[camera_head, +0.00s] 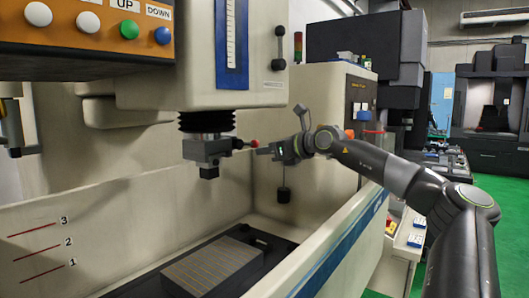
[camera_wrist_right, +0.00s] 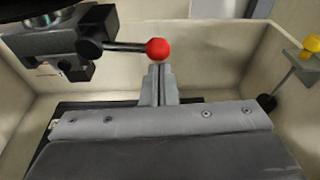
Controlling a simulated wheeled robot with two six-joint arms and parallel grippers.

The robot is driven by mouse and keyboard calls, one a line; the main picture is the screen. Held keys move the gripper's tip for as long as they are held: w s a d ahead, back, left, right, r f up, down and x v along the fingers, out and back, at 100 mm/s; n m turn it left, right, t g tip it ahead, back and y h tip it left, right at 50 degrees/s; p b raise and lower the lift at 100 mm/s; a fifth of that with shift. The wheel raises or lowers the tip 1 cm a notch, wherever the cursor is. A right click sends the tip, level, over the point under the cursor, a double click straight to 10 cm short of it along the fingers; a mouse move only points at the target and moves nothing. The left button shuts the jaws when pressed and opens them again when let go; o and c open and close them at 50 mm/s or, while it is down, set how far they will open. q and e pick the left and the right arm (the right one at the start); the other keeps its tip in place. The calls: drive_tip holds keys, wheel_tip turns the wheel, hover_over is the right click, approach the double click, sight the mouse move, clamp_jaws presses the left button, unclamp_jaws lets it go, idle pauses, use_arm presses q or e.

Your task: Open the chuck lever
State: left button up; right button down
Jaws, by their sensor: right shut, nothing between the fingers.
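The dark chuck (camera_head: 207,150) hangs under the machine head's black bellows. Its lever (camera_head: 240,144) sticks out to the right and ends in a red ball (camera_head: 254,143). In the right wrist view, the chuck (camera_wrist_right: 50,45) is at upper left and the lever (camera_wrist_right: 125,47) points right to the red ball (camera_wrist_right: 157,49). My right gripper (camera_head: 263,150) is beside the ball, coming from the right. Its fingers (camera_wrist_right: 160,74) are shut and empty, with the tips just by the ball. I cannot tell whether they touch it. My left gripper is not in view.
Below the chuck is a tank with beige walls (camera_head: 335,245) and a grey slotted block (camera_head: 213,268) on its floor. A button panel (camera_head: 90,30) is at upper left.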

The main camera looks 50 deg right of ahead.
drive_tip(key=shift+d+r+n, duration=0.1)
drive_tip(key=shift+r+n, duration=0.3)
drive_tip(key=shift+n, duration=0.1)
idle(0.5)
